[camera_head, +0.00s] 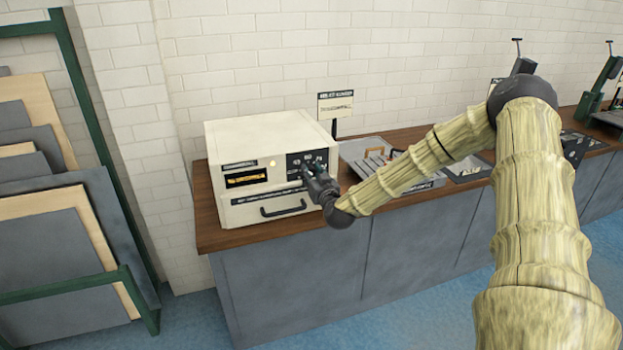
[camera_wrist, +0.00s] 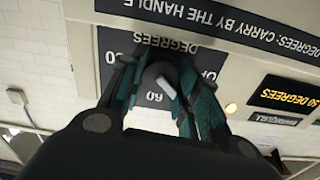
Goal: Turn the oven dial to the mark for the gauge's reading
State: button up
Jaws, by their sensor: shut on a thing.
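The cream oven (camera_head: 262,135) stands on the left end of the bench, its front facing me. Its dark dial panel (camera_head: 294,160) carries printed marks and shows upside down in the wrist view. My gripper (camera_wrist: 160,76) is at this panel, with its two teal fingers shut on the dial (camera_wrist: 166,86), one on each side. The dial's pale pointer slants down and right in the wrist view. The fingers hide some of the marks.
A drawer handle (camera_head: 283,208) sits below the panel on the oven front. A sign (camera_head: 336,104) stands behind the oven. A grey tray (camera_head: 352,147) lies to the right on the wooden bench (camera_head: 222,240). Boards lean in a green rack (camera_head: 75,60) at the left.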

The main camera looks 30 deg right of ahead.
jog(key=shift+d+m+b, duration=0.1)
jog(key=shift+m+b, duration=0.65)
jog(key=shift+m, duration=0.45)
jog(key=o, duration=1)
jog(key=shift+s+d, duration=0.1)
jog(key=v, duration=1.2)
